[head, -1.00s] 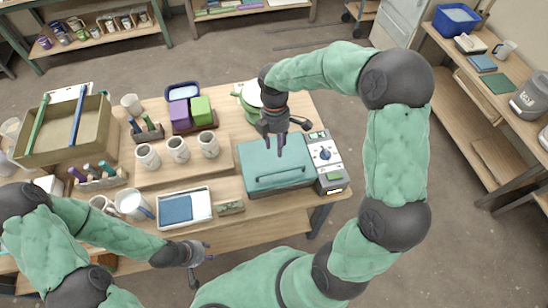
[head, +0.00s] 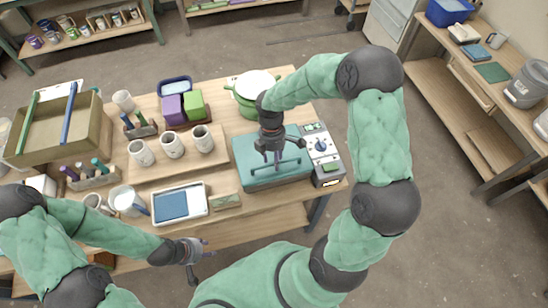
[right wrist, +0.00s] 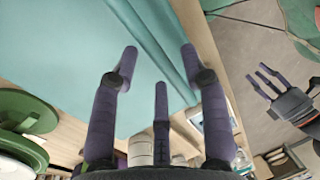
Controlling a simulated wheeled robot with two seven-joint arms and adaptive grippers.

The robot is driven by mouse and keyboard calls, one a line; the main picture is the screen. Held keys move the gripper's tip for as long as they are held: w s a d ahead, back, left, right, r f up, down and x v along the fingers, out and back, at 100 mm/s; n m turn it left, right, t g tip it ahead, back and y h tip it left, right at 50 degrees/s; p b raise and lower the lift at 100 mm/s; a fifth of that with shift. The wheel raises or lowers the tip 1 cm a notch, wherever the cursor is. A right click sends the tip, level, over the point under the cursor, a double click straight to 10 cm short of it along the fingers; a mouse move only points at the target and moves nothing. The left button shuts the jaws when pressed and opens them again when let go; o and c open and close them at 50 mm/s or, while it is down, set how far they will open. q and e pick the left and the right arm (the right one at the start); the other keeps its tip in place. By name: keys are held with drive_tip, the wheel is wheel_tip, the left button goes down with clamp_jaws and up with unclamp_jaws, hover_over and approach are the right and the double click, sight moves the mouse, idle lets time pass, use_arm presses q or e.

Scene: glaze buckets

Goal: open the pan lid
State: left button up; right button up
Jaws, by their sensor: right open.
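A teal box-shaped pan (head: 245,180) with a flat lid (head: 246,149) and a bar handle (head: 289,161) stands at the right end of the table. The lid looks shut. My right gripper (head: 276,156) is over the lid, close to the handle, with its fingers pointing down. In the right wrist view its purple fingers (right wrist: 155,68) are spread and empty above the teal surface (right wrist: 60,45). I cannot tell whether any finger touches the handle. My left gripper (head: 194,256) is low at the table's front edge, apart from the pan; its fingers look parted.
A control panel (head: 323,152) adjoins the pan on the right. A green pot (head: 238,98) with a white top is behind it. Cups (head: 172,146) on a board (head: 150,179), a blue-lined tray (head: 196,214) and a small block (head: 226,201) lie to the left.

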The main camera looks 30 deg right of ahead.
clamp_jaws()
